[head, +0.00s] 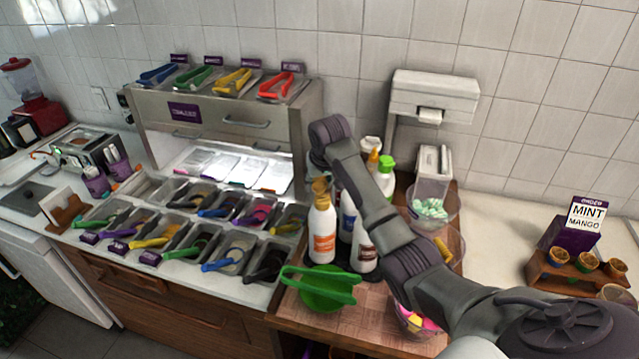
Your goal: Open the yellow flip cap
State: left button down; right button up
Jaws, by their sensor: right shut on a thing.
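A white squeeze bottle (322,232) with an orange label stands upright at the left of a bottle cluster on the wooden counter. Its yellow-brown flip cap (320,187) is on top. My right arm reaches in from the lower right, bends at the top and comes down over this bottle. My right gripper (318,171) is at the cap and shut on it; its fingertips are small and partly hidden. Whether the lid is raised cannot be told. Another bottle with an orange-yellow top (373,160) stands behind my arm. My left gripper is not in view.
A green-capped bottle (386,164) and other bottles stand close by, partly behind my arm. Green tongs (320,282) lie on a green bowl in front. Topping trays with coloured tongs fill the left; a clear bowl (432,205) stands right.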

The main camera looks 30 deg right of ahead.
jog(key=g, duration=0.1)
jog(key=g+y, duration=0.1)
jog(key=g, duration=0.1)
jog(key=shift+w+d+f, duration=0.1)
jog(key=shift+w+f, duration=0.1)
jog(key=shift+w, duration=0.15)
jog(key=shift+w+f+g+b, duration=0.1)
jog(key=shift+f+g+b, duration=0.1)
jog(key=shift+g+b, duration=0.15)
jog(key=b, duration=0.1)
jog(key=g+b, duration=0.1)
jog(key=shift+w+f+b, duration=0.2)
jog(key=shift+f+b, duration=0.1)
jog(key=shift+s+r+g+y+b, duration=0.1)
jog(key=shift+s+g+y+b, duration=0.25)
jog(key=shift+b, duration=0.65)
jog(key=shift+w, duration=0.15)
jog(key=o, duration=1.2)
jog(key=shift+w, duration=0.1)
jog(key=shift+c, duration=0.2)
jog(key=shift+r, duration=0.1)
